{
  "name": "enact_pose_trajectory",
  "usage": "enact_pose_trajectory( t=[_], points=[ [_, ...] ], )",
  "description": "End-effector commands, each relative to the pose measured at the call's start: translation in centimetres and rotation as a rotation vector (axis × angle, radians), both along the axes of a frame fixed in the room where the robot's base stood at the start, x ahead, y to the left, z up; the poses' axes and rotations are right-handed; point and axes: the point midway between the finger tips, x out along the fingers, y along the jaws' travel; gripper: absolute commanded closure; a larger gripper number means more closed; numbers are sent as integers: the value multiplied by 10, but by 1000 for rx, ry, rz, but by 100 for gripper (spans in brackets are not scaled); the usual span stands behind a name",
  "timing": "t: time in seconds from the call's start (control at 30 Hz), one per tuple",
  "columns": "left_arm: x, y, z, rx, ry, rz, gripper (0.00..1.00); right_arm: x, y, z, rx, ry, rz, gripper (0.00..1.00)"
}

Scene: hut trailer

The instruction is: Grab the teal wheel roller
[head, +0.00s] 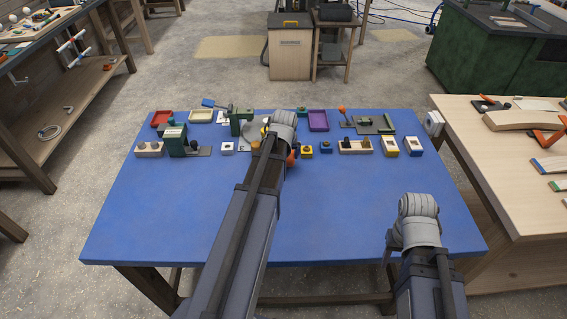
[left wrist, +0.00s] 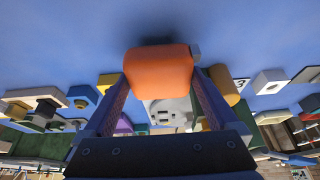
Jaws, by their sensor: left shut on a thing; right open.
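My left gripper (left wrist: 160,75) is shut on an orange rounded block (left wrist: 158,70), held between its two fingers in the left wrist view. In the head view its fingers are hidden by my own wrist, and only a bit of the orange block (head: 291,158) shows beside it, over the blue table (head: 330,215). My right gripper (head: 388,246) is open, low at the table's right front and partly hidden by its wrist. I cannot make out a teal wheel roller for certain; small teal-green parts show among the things at the table's back.
Several small things stand in rows along the table's back: a green machine (head: 178,142), a red tray (head: 161,118), a purple tray (head: 318,120) and a block with pegs (head: 355,146). The table's front is clear. A wooden bench (head: 500,190) stands at the right.

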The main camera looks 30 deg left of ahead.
Motion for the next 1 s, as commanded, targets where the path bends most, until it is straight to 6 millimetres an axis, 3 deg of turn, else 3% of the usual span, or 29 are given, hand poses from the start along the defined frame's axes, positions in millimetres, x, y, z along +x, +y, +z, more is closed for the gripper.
enact_pose_trajectory(
  t=[0.03,0.13,0.57,0.6,0.67,1.0],
  points=[
    [0,0,-14,0,0,0,87,0,0,-14,0,0,0,50],
    [0,0,-24,0,0,0,87,0,0,-24,0,0,0,50],
    [0,0,-27,0,0,0,87,0,0,-27,0,0,0,50],
    [0,0,-27,0,0,0,6,0,0,-27,0,0,0,50],
    [0,0,-26,0,0,0,0,0,0,-26,0,0,0,50],
    [0,0,-24,0,0,0,0,0,0,-24,0,0,0,50]
  ],
)
